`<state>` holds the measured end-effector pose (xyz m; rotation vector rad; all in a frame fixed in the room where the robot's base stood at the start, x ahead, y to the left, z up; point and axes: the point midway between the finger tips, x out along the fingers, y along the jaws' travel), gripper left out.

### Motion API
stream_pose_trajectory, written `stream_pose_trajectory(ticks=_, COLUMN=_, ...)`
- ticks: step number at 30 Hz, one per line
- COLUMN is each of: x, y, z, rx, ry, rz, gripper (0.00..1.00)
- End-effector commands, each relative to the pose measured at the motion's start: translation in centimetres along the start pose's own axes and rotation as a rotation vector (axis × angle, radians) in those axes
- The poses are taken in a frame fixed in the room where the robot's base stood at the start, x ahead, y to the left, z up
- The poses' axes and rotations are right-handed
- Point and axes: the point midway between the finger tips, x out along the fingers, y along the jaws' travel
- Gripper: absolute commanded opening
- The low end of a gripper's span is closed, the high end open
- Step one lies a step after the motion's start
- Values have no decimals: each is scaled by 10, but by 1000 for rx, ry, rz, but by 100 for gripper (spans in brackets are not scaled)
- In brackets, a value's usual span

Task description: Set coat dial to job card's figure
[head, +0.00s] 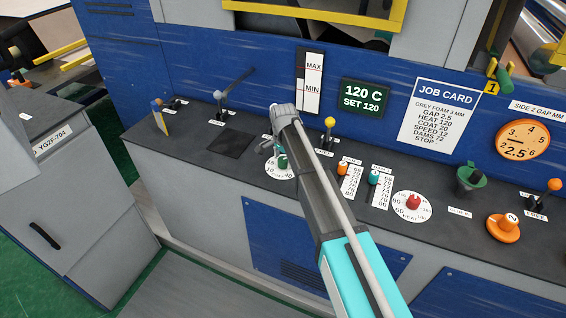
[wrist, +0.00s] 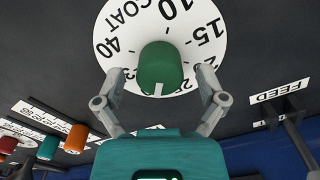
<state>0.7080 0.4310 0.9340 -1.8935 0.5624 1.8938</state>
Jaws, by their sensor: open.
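The coat dial is a white disc (head: 279,173) with a green knob (head: 283,161), partly hidden by my gripper (head: 273,143) in the head view. In the wrist view the green knob (wrist: 160,66) stands between the open fingers of my gripper (wrist: 160,73), with a gap on each side. The knob's white pointer line faces the gripper's palm. On the disc (wrist: 138,38) I read COAT, 10, 15 and 40; the figures near the pointer are partly hidden. The job card (head: 438,115) on the blue wall reads COAT 20.
A yellow-tipped lever (head: 328,133) stands just right of my arm. Further right are orange and teal sliders (head: 374,178), a red heat knob (head: 413,202) and an orange knob (head: 504,228). In the wrist view, a FEED label (wrist: 279,90) and dark lever are close on the right.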

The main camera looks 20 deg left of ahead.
Motion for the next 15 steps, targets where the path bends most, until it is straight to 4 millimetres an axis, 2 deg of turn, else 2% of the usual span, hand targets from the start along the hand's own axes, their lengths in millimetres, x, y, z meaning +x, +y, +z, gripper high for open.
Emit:
stream_pose_trajectory(ticks=9, x=0, y=0, z=0, rx=-1, ry=0, rz=0, gripper=90)
stream_pose_trajectory(ticks=15, x=0, y=0, z=1, rx=-1, ry=0, rz=0, gripper=53)
